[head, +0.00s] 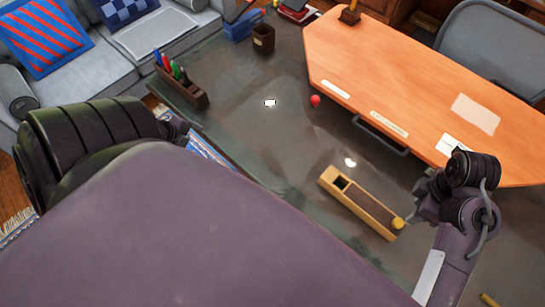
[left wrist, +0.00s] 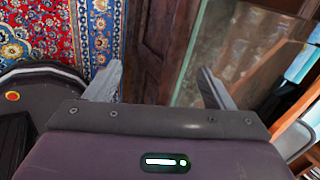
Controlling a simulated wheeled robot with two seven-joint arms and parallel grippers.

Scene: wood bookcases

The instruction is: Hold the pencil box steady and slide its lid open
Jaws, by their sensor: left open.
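The pencil box (head: 331,180) lies on the dark desk in the head view, long and slanting down to the right. It has pale wooden walls, a brown lid (head: 368,207) and a yellow round piece (head: 398,222) at its right end. A dark square gap shows at its left end. My right gripper (head: 422,192) is just right of the box, apart from it as far as I can tell; its fingers are too small to read. My left gripper (left wrist: 158,85) is open and empty in the left wrist view, by the desk's side; my own arm hides it in the head view.
The dark desk (head: 245,130) is clear left of the box. An orange board (head: 400,70) with papers lies behind it, with a red ball (head: 315,100) at its edge. A pen holder (head: 182,85) stands far left. A patterned rug (left wrist: 50,35) covers the floor.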

